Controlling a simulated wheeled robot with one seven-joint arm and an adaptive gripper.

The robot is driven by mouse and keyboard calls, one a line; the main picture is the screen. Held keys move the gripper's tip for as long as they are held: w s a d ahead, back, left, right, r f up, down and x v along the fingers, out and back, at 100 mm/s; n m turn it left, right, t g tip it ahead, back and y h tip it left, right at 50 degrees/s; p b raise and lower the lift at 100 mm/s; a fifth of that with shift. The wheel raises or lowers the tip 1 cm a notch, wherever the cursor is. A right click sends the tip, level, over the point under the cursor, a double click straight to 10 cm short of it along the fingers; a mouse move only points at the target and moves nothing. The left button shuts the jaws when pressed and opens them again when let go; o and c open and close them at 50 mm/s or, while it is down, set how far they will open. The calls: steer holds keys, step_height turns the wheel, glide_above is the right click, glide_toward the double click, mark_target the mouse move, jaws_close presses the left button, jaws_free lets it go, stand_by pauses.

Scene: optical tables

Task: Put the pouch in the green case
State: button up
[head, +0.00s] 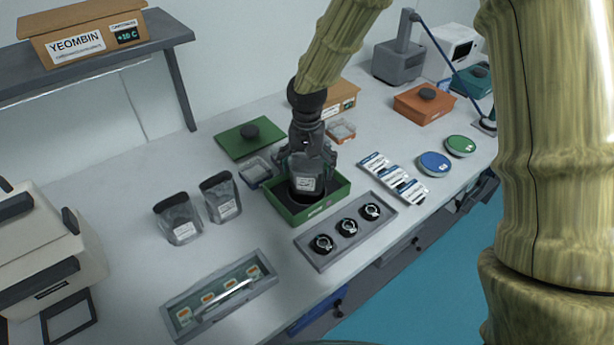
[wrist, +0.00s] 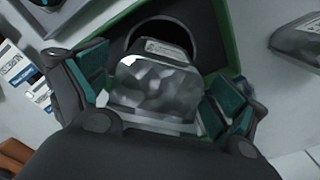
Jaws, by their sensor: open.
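The green case (head: 333,208) is an open box with a dark inside and a round dark recess, in the middle of the table. A silvery pouch (head: 307,182) with a white label is at the case, its lower part over the dark recess; it also shows in the wrist view (wrist: 152,85). My gripper (head: 305,163) is directly above the case, with one finger on each side of the pouch. The fingers with teal pads (wrist: 155,95) are apart, and gaps show beside the pouch. I cannot tell whether the pouch rests on the case floor.
Two more pouches (head: 178,218) (head: 221,197) stand left of the case. A green lid (head: 250,138) lies behind it. A grey tray with black round parts (head: 318,258) is in front. Small clear boxes (head: 256,171) sit close behind the case.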

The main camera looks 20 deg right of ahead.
step_height(320, 180, up, 9)
steer(key=shift+f+b, duration=0.1)
steer(key=shift+b, duration=0.5)
